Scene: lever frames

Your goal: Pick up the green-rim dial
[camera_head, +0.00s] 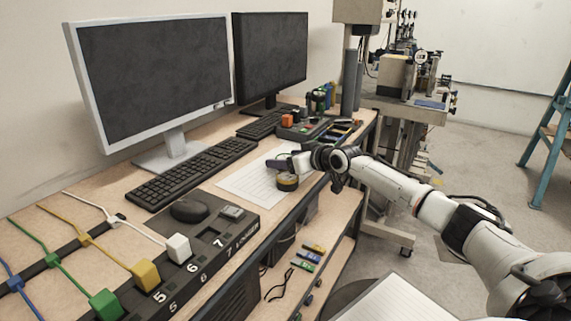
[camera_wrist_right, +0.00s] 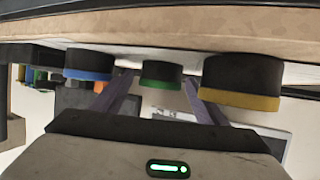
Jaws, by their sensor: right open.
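The green-rim dial (camera_wrist_right: 161,76) is a short black cylinder with a green band. It is in the middle of the right wrist view, where the tabletop shows at the top of the picture. My right gripper (camera_wrist_right: 159,85) is open, with one purple-grey finger toward each side of that dial; I cannot tell whether they touch it. In the head view my right gripper (camera_head: 284,163) is low over the paper on the desk, and I cannot make out the green-rim dial there. My left gripper is not in view.
A yellow-rim dial (camera_wrist_right: 242,84) and a blue-rim dial (camera_wrist_right: 88,65) flank the green one closely. The yellow-rim dial also shows in the head view (camera_head: 288,183). A paper sheet (camera_head: 245,185), a keyboard (camera_head: 192,170) and a tool tray (camera_head: 305,130) lie nearby.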

